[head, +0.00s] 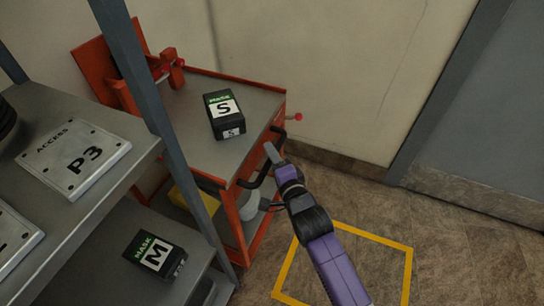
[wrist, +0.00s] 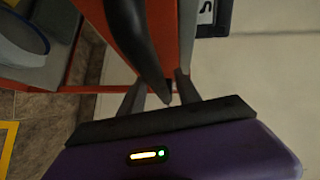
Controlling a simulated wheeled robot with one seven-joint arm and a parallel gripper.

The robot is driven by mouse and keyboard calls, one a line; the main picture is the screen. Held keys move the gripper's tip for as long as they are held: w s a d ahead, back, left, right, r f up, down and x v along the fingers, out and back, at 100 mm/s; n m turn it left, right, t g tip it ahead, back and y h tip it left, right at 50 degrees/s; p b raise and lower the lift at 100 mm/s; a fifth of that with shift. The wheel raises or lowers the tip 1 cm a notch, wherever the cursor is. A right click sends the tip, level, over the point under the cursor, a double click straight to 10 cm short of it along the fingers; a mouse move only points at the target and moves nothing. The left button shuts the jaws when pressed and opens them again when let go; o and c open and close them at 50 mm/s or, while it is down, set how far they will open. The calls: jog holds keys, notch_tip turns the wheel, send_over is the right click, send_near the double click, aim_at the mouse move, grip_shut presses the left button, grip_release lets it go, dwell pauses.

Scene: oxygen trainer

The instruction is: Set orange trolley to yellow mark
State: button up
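The orange trolley (head: 188,130) stands against the back wall, beside the grey shelf. Its black handle (head: 258,172) sticks out from its right side. My gripper (head: 272,152) is at that handle. In the wrist view my gripper (wrist: 158,92) has its two fingers apart, with the black handle (wrist: 138,40) between them; I cannot tell whether either finger touches it. The yellow mark (head: 378,238) is a square outline on the floor, right of the trolley, partly covered by my purple arm. The trolley is outside the mark.
A mask box marked S (head: 223,112) and a red vice-like fixture (head: 170,72) are on the trolley top. A grey door (head: 480,110) is at right. The floor around the mark is clear.

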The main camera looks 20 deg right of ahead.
grip_shut()
dwell(1.4)
